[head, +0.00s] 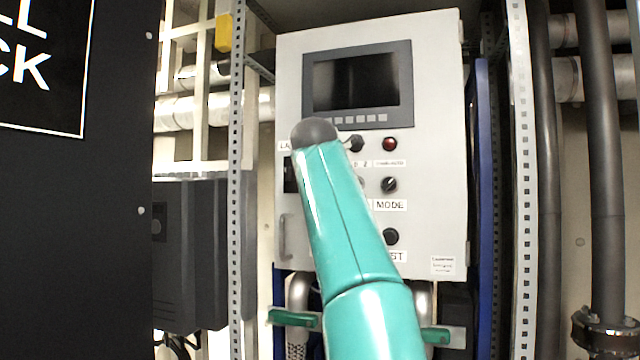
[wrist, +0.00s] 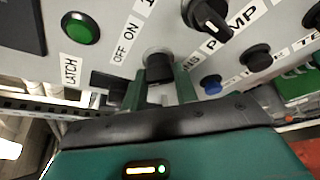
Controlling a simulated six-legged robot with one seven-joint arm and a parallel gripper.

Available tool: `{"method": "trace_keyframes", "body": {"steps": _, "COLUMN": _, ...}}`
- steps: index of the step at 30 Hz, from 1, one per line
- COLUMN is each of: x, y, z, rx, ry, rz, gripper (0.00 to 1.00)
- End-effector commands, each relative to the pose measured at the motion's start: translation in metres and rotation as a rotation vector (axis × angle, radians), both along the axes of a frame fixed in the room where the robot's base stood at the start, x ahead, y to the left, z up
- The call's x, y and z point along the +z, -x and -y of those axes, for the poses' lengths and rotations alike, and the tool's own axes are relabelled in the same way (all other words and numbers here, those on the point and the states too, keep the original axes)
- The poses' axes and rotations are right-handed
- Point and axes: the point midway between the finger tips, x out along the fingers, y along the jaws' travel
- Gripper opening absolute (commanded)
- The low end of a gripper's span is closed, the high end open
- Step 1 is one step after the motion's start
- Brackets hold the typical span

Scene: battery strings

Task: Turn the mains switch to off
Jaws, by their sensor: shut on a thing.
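The mains switch (wrist: 158,62) shows in the wrist view as a dark round knob on the grey panel. An "OFF ON" label is beside it, and another label ending in "NS" is partly hidden by a finger. My gripper (wrist: 160,84) is shut on this knob, one green finger on each side. The knob's pointer is not clear, so I cannot tell which way it is set. In the head view my arm covers the knob and the gripper.
The control panel (head: 430,140) has a dark screen (head: 350,82), a red lamp (head: 390,144) and a MODE knob (head: 389,185). In the wrist view a green button (wrist: 80,28), a pump knob (wrist: 210,14) and a blue button (wrist: 211,84) are close by. Perforated posts (head: 236,200) flank the panel.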

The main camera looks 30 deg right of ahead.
Motion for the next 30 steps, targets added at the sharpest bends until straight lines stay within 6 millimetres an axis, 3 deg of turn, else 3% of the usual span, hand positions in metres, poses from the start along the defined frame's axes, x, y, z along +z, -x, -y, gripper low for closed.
{"method": "trace_keyframes", "body": {"steps": 8, "x": 0.0, "y": 0.0, "z": 0.0, "rx": 0.001, "ry": 0.001, "rz": -0.002, "gripper": 0.06}}
{"method": "trace_keyframes", "body": {"steps": 9, "x": 0.0, "y": 0.0, "z": 0.0, "rx": 0.001, "ry": 0.001, "rz": -0.002, "gripper": 0.35}}
{"method": "trace_keyframes", "body": {"steps": 12, "x": 0.0, "y": 0.0, "z": 0.0, "rx": 0.0, "ry": 0.001, "rz": -0.001, "gripper": 0.51}}
{"method": "trace_keyframes", "body": {"steps": 23, "x": 0.002, "y": 0.003, "z": -0.002, "rx": 0.0, "ry": 0.001, "rz": 0.001, "gripper": 0.51}}
{"method": "trace_keyframes", "body": {"steps": 30, "x": 0.009, "y": 0.024, "z": -0.015, "rx": 0.0, "ry": 0.002, "rz": 0.002, "gripper": 0.51}}
